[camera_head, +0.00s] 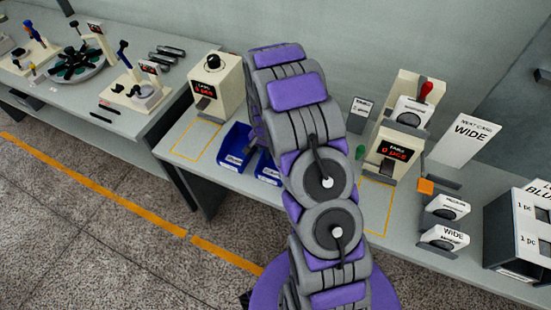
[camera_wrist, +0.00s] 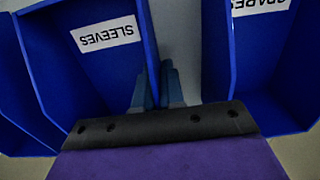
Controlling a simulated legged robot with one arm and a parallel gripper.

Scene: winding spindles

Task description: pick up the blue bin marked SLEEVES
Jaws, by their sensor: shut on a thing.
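In the wrist view the blue bin marked SLEEVES (camera_wrist: 70,75) is at the left, its white label upside down. My gripper (camera_wrist: 157,88) has one finger on each side of that bin's right wall, shut on the wall. The inside of the bin that shows looks empty. In the head view my arm covers my gripper. Two blue bins show there beside the arm, a left one (camera_head: 236,147) and a right one (camera_head: 267,168), partly hidden. Their labels are too small to read, so I cannot tell which is SLEEVES.
A second blue bin marked SPARES (camera_wrist: 265,70) stands right of my gripper, across a narrow gap. In the head view a cream counter unit (camera_head: 217,83) stands behind the bins. Another display unit (camera_head: 392,152) and small cards are right of my arm. Open floor lies in front.

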